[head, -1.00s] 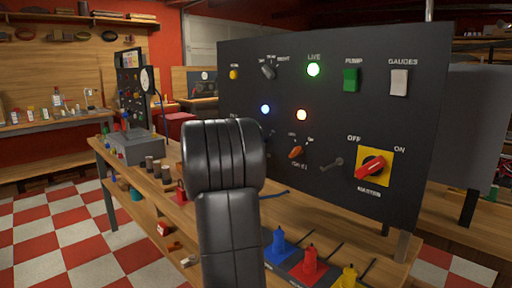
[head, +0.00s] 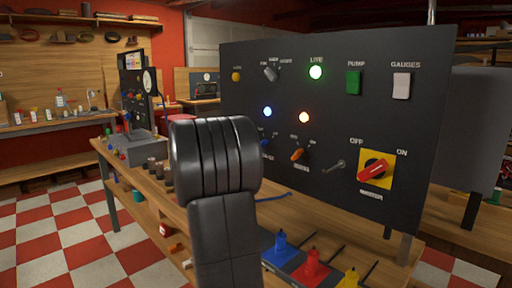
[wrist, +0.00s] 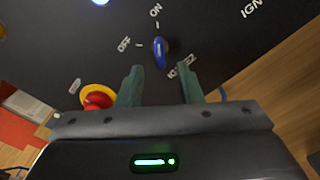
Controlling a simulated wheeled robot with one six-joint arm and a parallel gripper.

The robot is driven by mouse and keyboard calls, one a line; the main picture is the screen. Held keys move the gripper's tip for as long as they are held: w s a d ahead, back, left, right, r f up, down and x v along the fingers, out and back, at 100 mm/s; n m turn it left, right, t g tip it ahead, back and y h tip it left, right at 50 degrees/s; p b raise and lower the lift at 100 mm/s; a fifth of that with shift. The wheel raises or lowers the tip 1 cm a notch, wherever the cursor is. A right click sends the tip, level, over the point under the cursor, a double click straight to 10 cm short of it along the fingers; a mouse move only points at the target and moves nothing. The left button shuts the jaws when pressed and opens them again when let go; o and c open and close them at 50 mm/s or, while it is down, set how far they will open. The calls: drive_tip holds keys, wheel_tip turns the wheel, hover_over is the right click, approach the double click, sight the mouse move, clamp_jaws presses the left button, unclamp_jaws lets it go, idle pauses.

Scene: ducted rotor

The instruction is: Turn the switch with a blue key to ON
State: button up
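The blue key (wrist: 160,53) sits in its switch on the black panel, with OFF to its left and ON above it in the wrist view. Its long axis looks roughly upright there, near the line of the ON mark; its exact setting is hard to tell. In the head view the blue key (head: 265,142) shows small, just right of my arm, which partly hides its label. My gripper (wrist: 160,76) is open in the wrist view, one finger on each side below the key, with nothing between them. My arm hides the gripper in the head view.
An orange key switch (head: 297,154), a metal toggle (head: 335,165) and a red master switch (head: 373,169) are right of the blue key. A red button with yellow ring (wrist: 98,97) is at lower left in the wrist view. Blue, red and yellow plugs (head: 311,265) stand on the bench.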

drive_tip(key=v, duration=0.8)
drive_tip(key=shift+s+a+p, duration=0.2)
drive_tip(key=shift+p, duration=0.1)
drive_tip(key=x, duration=1.3)
drive_tip(key=shift+w+d+b, duration=0.3)
drive_tip(key=shift+b, duration=0.15)
